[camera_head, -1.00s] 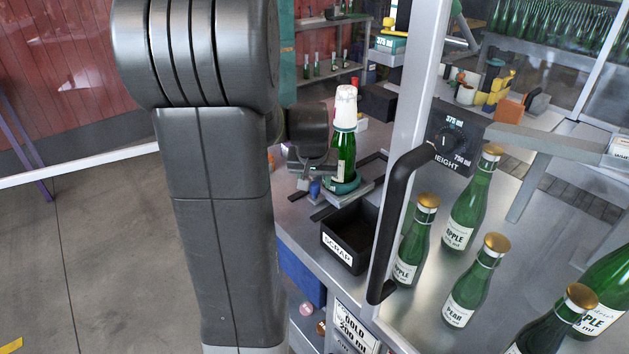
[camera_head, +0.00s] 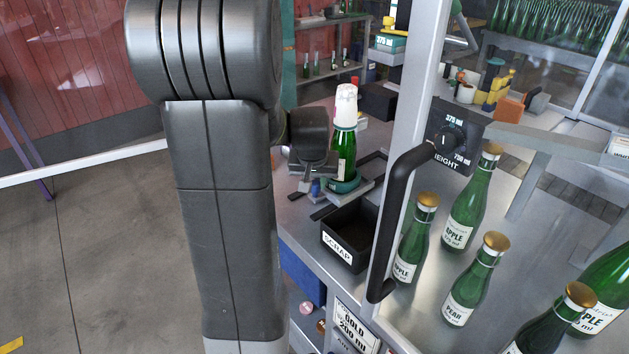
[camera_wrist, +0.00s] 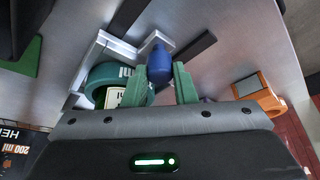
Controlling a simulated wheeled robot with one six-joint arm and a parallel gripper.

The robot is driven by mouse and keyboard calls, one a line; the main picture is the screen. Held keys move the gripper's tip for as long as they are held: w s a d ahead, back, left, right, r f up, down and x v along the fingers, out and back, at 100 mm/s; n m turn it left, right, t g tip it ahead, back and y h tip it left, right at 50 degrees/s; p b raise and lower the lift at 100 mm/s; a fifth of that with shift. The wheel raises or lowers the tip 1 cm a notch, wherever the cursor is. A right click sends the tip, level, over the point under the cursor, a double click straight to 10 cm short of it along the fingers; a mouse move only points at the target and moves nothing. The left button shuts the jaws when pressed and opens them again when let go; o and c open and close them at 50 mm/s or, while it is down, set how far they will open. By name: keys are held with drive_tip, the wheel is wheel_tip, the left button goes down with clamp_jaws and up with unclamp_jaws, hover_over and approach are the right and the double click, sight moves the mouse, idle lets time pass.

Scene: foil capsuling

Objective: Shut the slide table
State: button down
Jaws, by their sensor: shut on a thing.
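The slide table (camera_head: 357,191) is a small grey plate on the bench, carrying a dark green ring seat. A green bottle (camera_head: 343,148) with a white foil cap stands upright in the ring. A blue knob (camera_head: 316,187) is at the plate's near left side. My gripper (camera_head: 318,179) reaches down beside the bottle, largely hidden by my wrist. In the wrist view the green fingers (camera_wrist: 163,83) are shut on the blue knob (camera_wrist: 160,62). The green ring (camera_wrist: 104,76) and pale plate (camera_wrist: 92,56) show just left of them.
Dark rails (camera_wrist: 186,57) run on the bench by the plate. A black scrap bin (camera_head: 350,237) stands in front of it. A metal post and black handle (camera_head: 397,220) rise at the right, with several capped bottles behind. An orange block (camera_wrist: 259,96) lies right of the fingers.

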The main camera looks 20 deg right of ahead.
drive_tip(key=w+d, duration=0.1)
drive_tip(key=d, duration=0.3)
drive_tip(key=w+d+p, duration=0.1)
drive_tip(key=w+d, duration=0.1)
drive_tip(key=d, duration=0.3)
drive_tip(key=w+d, duration=0.1)
drive_tip(key=d, duration=0.4)
drive_tip(key=shift+w, duration=0.4)
drive_tip(key=shift+r, duration=0.1)
drive_tip(key=c, duration=1.6)
unclamp_jaws()
drive_tip(key=shift+w, duration=0.1)
drive_tip(key=o, duration=0.4)
drive_tip(key=shift+d, duration=0.25)
drive_tip(key=shift+a, duration=0.1)
drive_tip(key=b+v, duration=0.1)
drive_tip(key=v, duration=1.2)
drive_tip(key=shift+s+r, duration=0.25)
drive_tip(key=shift+r, duration=0.1)
